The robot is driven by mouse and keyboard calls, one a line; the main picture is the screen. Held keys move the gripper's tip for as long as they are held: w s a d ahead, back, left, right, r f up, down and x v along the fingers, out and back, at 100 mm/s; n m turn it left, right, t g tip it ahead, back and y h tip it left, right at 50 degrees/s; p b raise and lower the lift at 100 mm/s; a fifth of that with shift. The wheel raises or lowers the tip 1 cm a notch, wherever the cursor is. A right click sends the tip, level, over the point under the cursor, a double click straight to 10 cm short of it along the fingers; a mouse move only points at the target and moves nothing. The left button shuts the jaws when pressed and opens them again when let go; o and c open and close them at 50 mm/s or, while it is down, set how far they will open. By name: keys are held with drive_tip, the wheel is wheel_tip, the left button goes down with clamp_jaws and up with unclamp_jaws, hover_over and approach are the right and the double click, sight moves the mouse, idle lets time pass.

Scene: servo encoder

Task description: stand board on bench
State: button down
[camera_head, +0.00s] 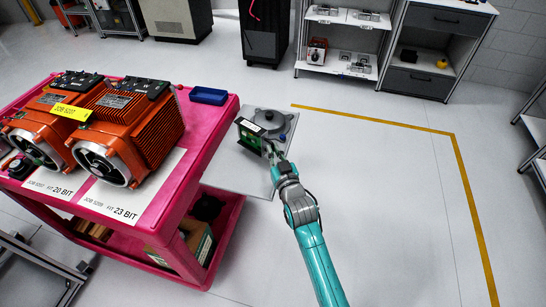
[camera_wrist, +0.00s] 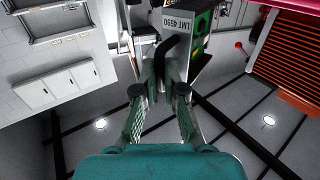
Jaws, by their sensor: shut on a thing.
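My gripper (camera_head: 270,150) is beyond the right edge of the pink cart. In the wrist view my gripper (camera_wrist: 163,85) has its fingers closed around a dark part beside a grey block labelled LMT 4590 (camera_wrist: 172,22). A green board (camera_wrist: 203,22) with dark round parts shows on that block's side. In the head view the green board (camera_head: 249,138) appears upright at the left of a grey housing with a round top (camera_head: 268,122). A pale grey flat surface (camera_head: 240,170) lies below; I cannot tell whether the board touches it. The fingertips are partly hidden.
The pink cart (camera_head: 222,140) carries two orange finned motors (camera_head: 135,125), cards reading 20 BIT and 23 BIT, and a blue tray (camera_head: 208,96). Shelves (camera_head: 343,45) and a drawer cabinet (camera_head: 432,50) stand at the back. Floor inside the yellow line (camera_head: 375,121) is clear.

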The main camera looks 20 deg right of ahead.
drive_tip(key=shift+f, duration=1.55)
drive_tip(key=shift+f, duration=0.1)
drive_tip(key=c, duration=1.3)
unclamp_jaws()
drive_tip(key=shift+o, duration=0.2)
drive_tip(key=s, duration=1.2)
drive_tip(key=shift+a, duration=0.3)
drive_tip(key=shift+s, duration=0.1)
